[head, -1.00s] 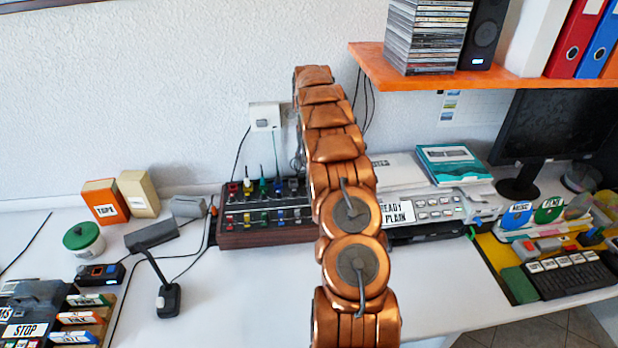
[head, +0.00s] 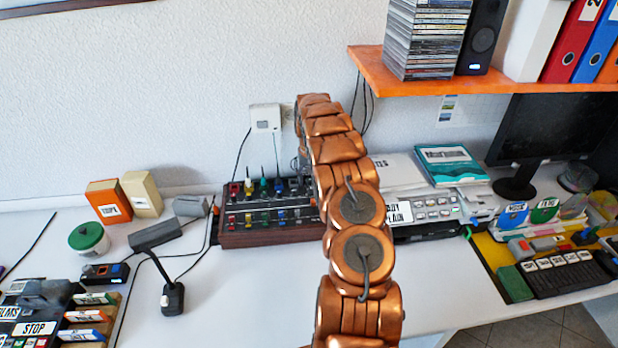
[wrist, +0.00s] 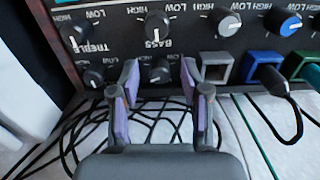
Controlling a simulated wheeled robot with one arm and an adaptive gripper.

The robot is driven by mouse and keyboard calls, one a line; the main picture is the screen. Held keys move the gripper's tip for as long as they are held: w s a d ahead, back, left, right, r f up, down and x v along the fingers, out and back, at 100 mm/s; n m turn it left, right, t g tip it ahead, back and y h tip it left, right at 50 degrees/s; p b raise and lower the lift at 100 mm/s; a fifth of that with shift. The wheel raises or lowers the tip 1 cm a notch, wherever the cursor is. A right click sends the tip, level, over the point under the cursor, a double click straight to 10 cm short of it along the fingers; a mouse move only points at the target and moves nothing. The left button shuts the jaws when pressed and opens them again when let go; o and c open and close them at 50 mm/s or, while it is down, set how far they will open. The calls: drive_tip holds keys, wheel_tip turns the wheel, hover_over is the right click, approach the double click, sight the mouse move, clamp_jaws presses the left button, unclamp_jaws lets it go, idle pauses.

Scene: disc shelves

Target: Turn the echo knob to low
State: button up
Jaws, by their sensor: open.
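A dark mixer with a wooden side (head: 266,238) and rows of coloured knobs stands against the wall; my arm hides its right part in the head view. In the wrist view its panel (wrist: 190,45) appears upside down, with "TREBLE" and "BASS" labels and LOW/HIGH marks. No echo label is legible, so I cannot tell which knob is echo. My gripper (wrist: 160,74) is open, its purple-padded fingers at either side of a small black knob (wrist: 160,72) below the BASS knob (wrist: 157,24). I cannot tell whether they touch it. The gripper is hidden in the head view.
Coloured sockets, one blue (wrist: 262,64) with a plugged cable (wrist: 282,88), sit right of my fingers. Loose black cables (wrist: 80,135) lie below. A white printer-like device (head: 430,208) stands right of my arm. An orange shelf (head: 420,85) hangs above.

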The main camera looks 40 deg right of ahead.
clamp_jaws()
drive_tip(key=shift+f+b, duration=0.1)
drive_tip(key=shift+b, duration=0.25)
drive_tip(key=shift+f+n+b, duration=0.2)
drive_tip(key=shift+n+b, duration=0.7)
drive_tip(key=shift+b, duration=0.2)
drive_tip(key=n+b, duration=0.4)
drive_tip(key=shift+r, duration=0.25)
unclamp_jaws()
drive_tip(key=shift+r, duration=0.1)
drive_tip(key=shift+d, duration=0.1)
